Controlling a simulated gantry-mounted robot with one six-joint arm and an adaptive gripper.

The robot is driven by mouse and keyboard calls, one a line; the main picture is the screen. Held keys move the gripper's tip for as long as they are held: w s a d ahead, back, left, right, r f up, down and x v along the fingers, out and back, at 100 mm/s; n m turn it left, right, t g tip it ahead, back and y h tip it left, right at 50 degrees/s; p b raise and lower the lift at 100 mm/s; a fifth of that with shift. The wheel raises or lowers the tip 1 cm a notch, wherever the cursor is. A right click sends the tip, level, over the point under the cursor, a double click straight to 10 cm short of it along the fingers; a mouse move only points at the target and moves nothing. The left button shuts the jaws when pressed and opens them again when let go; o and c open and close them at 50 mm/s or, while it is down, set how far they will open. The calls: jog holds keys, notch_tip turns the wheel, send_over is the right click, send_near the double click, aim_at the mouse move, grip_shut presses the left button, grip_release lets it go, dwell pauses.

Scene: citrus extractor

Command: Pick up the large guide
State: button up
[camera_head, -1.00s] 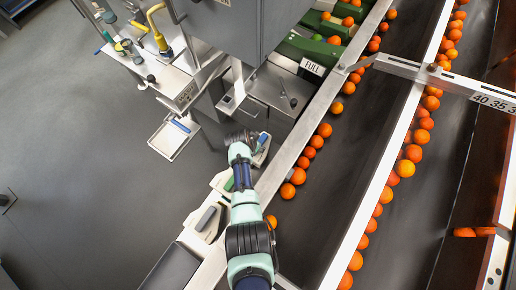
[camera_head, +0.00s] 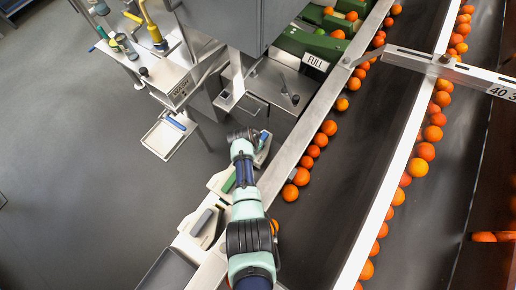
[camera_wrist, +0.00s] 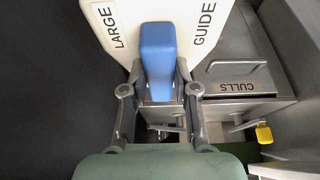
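The large guide (camera_wrist: 205,12) is a white plate lettered "LARGE GUIDE" with a blue handle (camera_wrist: 158,60), filling the top of the wrist view. In the head view its blue handle (camera_head: 263,141) shows just right of my gripper (camera_head: 246,136), at the rack beside the conveyor. In the wrist view my gripper (camera_wrist: 159,90) is open, with one finger on each side of the handle's near end. Small gaps seem to show between the fingers and the handle. In the head view my wrist hides part of the guide.
Guides with a green handle (camera_head: 229,182) and a dark grey handle (camera_head: 204,221) sit along the same rack, close to my arm. A metal rail (camera_head: 290,165) and oranges on the belt lie to the right. A "CULLS" box (camera_wrist: 238,77) is right of the handle. Open floor lies left.

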grip_shut()
